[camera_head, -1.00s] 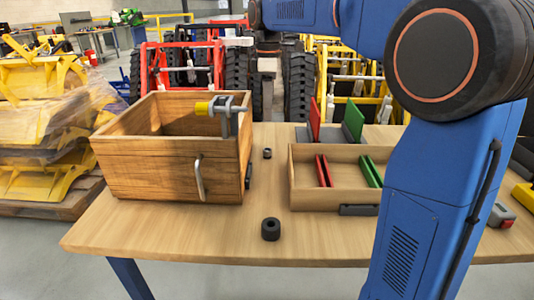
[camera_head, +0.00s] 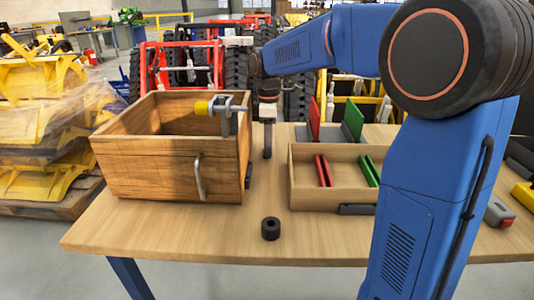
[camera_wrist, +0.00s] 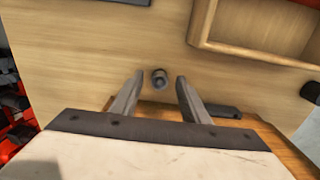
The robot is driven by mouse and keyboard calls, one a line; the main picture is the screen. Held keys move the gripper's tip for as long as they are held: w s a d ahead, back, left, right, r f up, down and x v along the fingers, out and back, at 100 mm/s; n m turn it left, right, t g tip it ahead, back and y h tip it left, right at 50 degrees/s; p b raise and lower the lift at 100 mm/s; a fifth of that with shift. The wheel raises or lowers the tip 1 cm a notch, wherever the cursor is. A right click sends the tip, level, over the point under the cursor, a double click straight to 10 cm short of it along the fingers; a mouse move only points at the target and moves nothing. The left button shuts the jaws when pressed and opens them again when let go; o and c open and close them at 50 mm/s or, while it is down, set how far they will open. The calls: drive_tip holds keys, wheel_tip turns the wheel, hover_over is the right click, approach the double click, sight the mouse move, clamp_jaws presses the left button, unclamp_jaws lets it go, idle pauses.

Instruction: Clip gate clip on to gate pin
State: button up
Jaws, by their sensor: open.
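My gripper (camera_head: 267,150) is open and points down between the wooden crate and the divided tray in the head view. In the wrist view its two fingers (camera_wrist: 160,84) are spread apart. A small dark ring-shaped piece (camera_wrist: 160,78) lies on the table between the fingertips, with gaps at both sides. In the head view my gripper hides this piece. A grey bracket with a yellow end (camera_head: 222,107) sits on the crate's right rim. I cannot tell which of these parts is the gate clip and which the gate pin.
The wooden crate (camera_head: 150,170) stands left of my gripper, and the divided tray (camera_head: 305,202) with red and green plates right. A larger black ring (camera_head: 271,228) lies at the table's front; it also shows in the wrist view (camera_wrist: 312,91). The table (camera_head: 215,232) is clear around it.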

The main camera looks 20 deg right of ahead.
drive_tip(key=shift+f, duration=0.5)
clamp_jaws()
drive_tip(key=shift+r, duration=0.1)
wheel_tip(320, 180, up, 10)
idle(0.3)
